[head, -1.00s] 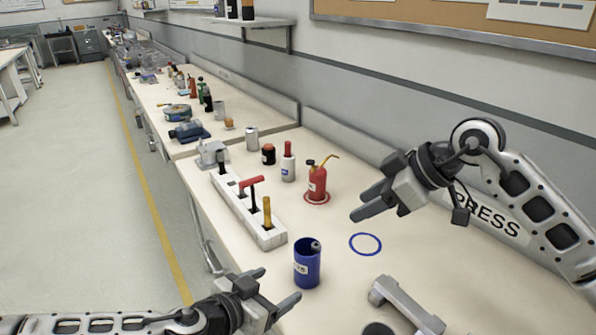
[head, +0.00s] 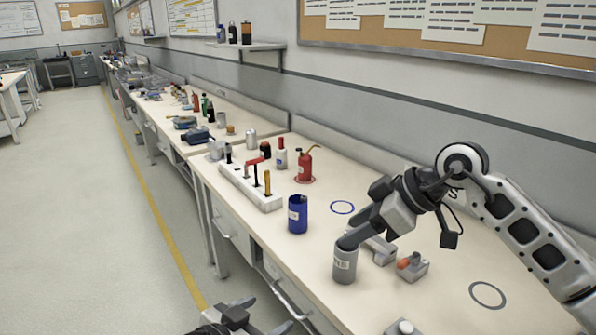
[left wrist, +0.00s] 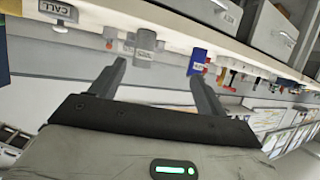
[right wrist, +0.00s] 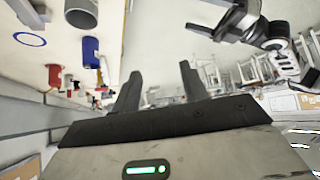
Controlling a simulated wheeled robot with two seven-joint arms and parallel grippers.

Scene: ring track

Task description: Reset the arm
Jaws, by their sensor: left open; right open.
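My right gripper (head: 352,238) is open and appears in front of, or just above, a grey labelled can (head: 345,266) in the head view; I cannot tell whether they touch. The right wrist view shows its fingers (right wrist: 158,85) spread with nothing between them, and the grey can (right wrist: 82,12) off to the upper left. My left gripper (head: 266,316) is open, low at the picture's bottom edge, beside the bench's front. In the left wrist view its fingers (left wrist: 158,80) are apart and empty.
The bench (head: 400,290) holds a blue can (head: 298,214), a red oil can (head: 305,166), a white tool rack (head: 250,187), and a grey block with an orange knob (head: 413,265). Blue (head: 342,207) and grey (head: 487,294) rings mark the top. The floor (head: 80,220) at left is clear.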

